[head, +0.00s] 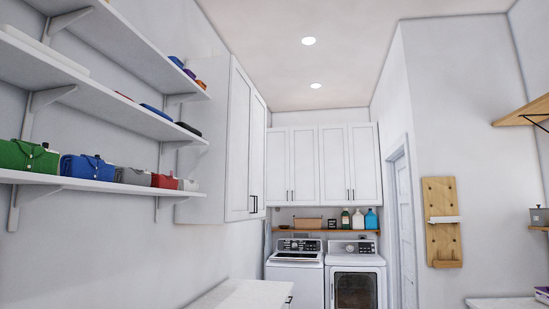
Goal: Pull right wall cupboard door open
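A white wall cupboard (208,165) hangs on the left wall, with two tall panelled doors seen at a steep angle. Its left door (239,140) and right door (258,150) look shut, and their dark bar handles (253,204) sit side by side low at the middle. More white wall cupboards (320,165) hang on the back wall above the washer and dryer, with several shut doors and dark handles low on them. I cannot tell for sure which door the task calls the right one. My gripper is not in view.
A top-load washer (294,282) and a front-load dryer (355,285) stand below a wooden shelf (330,231) with bottles. Wall shelves (95,183) with bags run along the left. A white counter (238,294) lies below the left cupboard. A wooden pegboard (441,210) hangs at right.

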